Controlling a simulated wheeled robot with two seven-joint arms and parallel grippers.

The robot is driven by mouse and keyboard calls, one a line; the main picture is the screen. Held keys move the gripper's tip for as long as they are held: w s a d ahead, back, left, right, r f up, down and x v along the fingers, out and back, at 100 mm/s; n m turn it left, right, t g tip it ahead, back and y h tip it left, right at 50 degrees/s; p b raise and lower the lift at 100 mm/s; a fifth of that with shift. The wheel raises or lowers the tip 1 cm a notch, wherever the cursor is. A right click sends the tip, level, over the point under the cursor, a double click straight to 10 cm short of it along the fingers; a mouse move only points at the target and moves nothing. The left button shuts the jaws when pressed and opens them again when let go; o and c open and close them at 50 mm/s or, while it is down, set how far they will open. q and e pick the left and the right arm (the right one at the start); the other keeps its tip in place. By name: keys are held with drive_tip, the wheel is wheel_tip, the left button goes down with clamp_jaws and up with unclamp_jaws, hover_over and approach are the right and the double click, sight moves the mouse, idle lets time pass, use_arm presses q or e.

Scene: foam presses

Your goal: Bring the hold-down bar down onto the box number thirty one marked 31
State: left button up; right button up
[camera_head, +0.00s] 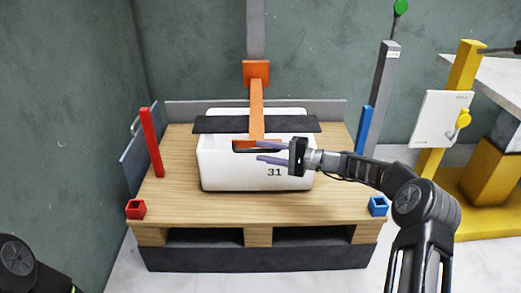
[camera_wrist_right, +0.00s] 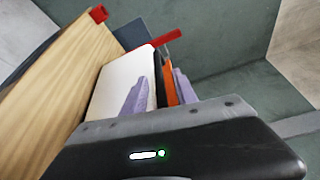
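The white box marked 31 (camera_head: 225,172) sits on the wooden pallet top. The orange hold-down bar (camera_head: 257,104) runs from an orange bracket on the rear post towards the box's front edge. A dark crosspiece (camera_head: 215,125) lies across it above the box. My right gripper (camera_head: 261,151) is at the bar's front end, by the box's upper front edge. Its purple fingers are apart. In the right wrist view, the fingers (camera_wrist_right: 160,92) show near an orange piece (camera_wrist_right: 168,86) and the white box (camera_wrist_right: 120,82); contact is unclear. My left gripper is out of view.
A red post (camera_head: 151,143) and a blue post (camera_head: 364,129) stand at the pallet's sides. A red block (camera_head: 136,209) and a blue block (camera_head: 378,206) sit on its front corners. A yellow frame with a white panel (camera_head: 437,118) stands at right.

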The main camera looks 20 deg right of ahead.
drive_tip(key=p+v, duration=0.1)
drive_tip(key=v, duration=0.4)
drive_tip(key=shift+s+d+r+p, duration=0.1)
drive_tip(key=shift+s+d+p, duration=0.05)
drive_tip(key=shift+p, duration=0.15)
drive_tip(key=shift+s+d, duration=0.2)
drive_tip(key=shift+d, duration=0.05)
